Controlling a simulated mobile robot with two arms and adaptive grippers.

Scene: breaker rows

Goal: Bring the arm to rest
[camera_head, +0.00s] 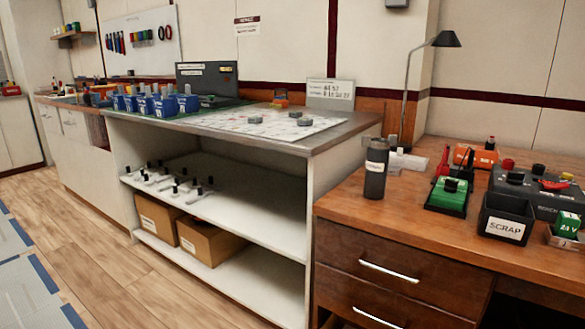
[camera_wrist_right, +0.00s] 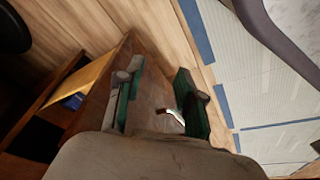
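My right gripper (camera_wrist_right: 155,82) shows in the right wrist view, its two green-padded fingers spread apart with nothing between them. Behind the gap lies a brown wooden surface, and a pale curved handle (camera_wrist_right: 176,117) shows near the right finger. I cannot tell how far the gripper is from that surface. Neither gripper nor arm shows in the head view, and my left gripper is in neither view.
The head view shows a wooden desk (camera_head: 390,218) with a scrap bin (camera_head: 506,219), a black bottle (camera_head: 376,168) and a lamp (camera_head: 447,40). A grey-topped bench (camera_head: 190,123) stands left of it, with shelves below. The wooden floor (camera_head: 110,265) in front is clear.

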